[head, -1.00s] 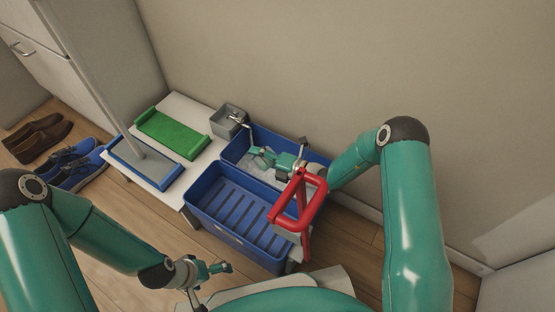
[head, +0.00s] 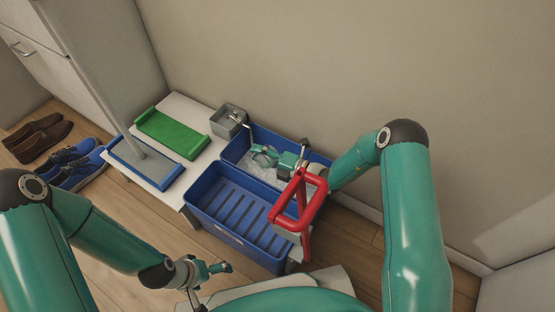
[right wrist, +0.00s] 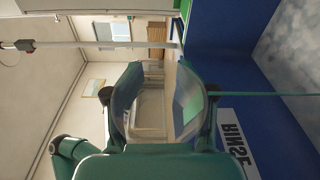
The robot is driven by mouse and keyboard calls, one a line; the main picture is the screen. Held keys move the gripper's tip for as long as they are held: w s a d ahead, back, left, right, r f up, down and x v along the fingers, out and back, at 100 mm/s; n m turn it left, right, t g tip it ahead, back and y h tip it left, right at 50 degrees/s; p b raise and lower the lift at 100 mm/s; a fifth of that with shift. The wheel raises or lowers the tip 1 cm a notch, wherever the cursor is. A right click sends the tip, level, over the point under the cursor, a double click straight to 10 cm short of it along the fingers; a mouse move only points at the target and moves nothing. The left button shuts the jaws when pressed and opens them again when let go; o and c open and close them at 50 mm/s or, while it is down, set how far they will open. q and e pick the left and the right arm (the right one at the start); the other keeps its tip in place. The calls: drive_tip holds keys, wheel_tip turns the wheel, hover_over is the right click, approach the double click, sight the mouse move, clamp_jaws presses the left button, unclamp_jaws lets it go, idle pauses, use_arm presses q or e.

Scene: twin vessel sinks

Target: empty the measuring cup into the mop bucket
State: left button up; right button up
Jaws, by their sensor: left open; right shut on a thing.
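The blue mop bucket (head: 232,238) has two compartments; the back one holds pale, foamy-looking liquid and the front one has a slatted floor. A red frame (head: 273,214) stands at its right end. My right gripper (head: 265,155) is over the back compartment. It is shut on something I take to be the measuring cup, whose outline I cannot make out. In the right wrist view the fingers (right wrist: 158,100) stand apart with the room showing between them, and the bucket's blue wall (right wrist: 285,130) is at the right. My left gripper (head: 222,268) is open and empty, low in front of the bucket.
A small grey box (head: 222,131) stands behind the bucket's left end. A green tray (head: 172,134) and a blue-edged grey tray (head: 125,160) with a mop pole lie on the white bench (head: 200,108). Shoes (head: 40,139) are on the floor at left. A wall closes the back.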

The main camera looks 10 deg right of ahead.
drive_tip(key=shift+d+r+m, duration=0.1)
drive_tip(key=shift+m, duration=0.3)
drive_tip(key=a+n, duration=0.1)
drive_tip(key=s+n, duration=0.1)
drive_tip(key=n, duration=0.1)
drive_tip(key=shift+a+r+h, duration=0.1)
drive_tip(key=shift+a+h, duration=0.25)
drive_tip(key=shift+h, duration=0.05)
